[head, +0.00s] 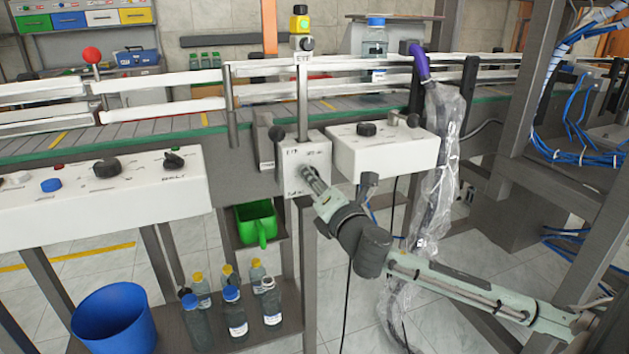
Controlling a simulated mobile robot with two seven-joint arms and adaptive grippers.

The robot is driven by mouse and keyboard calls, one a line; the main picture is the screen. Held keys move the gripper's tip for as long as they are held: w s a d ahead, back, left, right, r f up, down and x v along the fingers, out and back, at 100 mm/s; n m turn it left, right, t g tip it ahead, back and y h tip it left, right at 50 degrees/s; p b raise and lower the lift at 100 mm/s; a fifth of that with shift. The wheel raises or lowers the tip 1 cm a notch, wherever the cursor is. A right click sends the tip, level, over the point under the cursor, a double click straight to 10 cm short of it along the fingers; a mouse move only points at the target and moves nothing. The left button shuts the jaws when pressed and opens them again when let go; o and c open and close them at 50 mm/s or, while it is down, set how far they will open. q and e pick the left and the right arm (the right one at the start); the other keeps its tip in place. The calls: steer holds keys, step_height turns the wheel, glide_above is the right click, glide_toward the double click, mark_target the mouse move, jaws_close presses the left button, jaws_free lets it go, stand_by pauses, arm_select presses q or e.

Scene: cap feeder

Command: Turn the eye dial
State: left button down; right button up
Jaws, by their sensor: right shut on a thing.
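A small white control box (316,149) with faint black lettering stands below the upright post, in front of the conveyor. My right gripper (307,174) reaches in from the lower right and is shut on the eye dial at the box's front face. The fingers hide most of the dial, so its angle cannot be told. My left gripper is not in view.
A white panel with black knobs (385,150) is close right of the box; another panel (90,205) is at left. A plastic-wrapped hose (436,150) hangs at right. A green jug (257,222) and several bottles (235,313) sit below. A blue bucket (115,320) stands lower left.

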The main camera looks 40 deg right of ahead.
stand_by(0.4)
steer(key=o, duration=1.2)
steer(key=shift+c, duration=0.2)
steer(key=v, duration=1.2)
